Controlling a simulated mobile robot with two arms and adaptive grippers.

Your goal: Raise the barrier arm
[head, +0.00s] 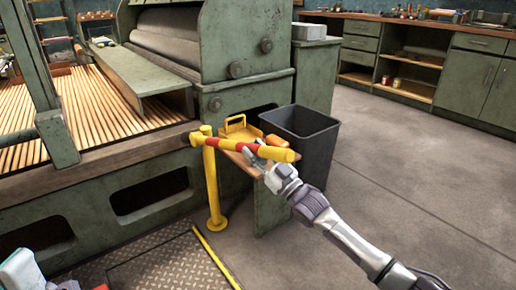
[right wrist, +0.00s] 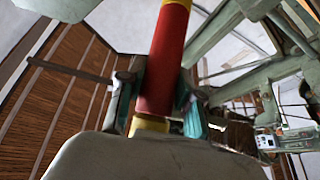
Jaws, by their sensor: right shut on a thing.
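The barrier arm (head: 230,144) is a yellow bar with red bands. It runs about level from the top of a yellow post (head: 212,185) to a rounded yellow end on the right. My right gripper (head: 259,152) is shut on the bar toward its free end. In the right wrist view the bar (right wrist: 167,62) passes between the two fingers (right wrist: 160,105) with their teal pads, its red part above a yellow band. The palm hides the bar's lower part there.
Behind the bar are a dark bin (head: 312,140) and a small wooden shelf with a yellow tray (head: 239,128). A green machine (head: 225,45) with rollers and a slatted bed stands at left. Open floor (head: 420,190) lies at right, before green cabinets (head: 470,75).

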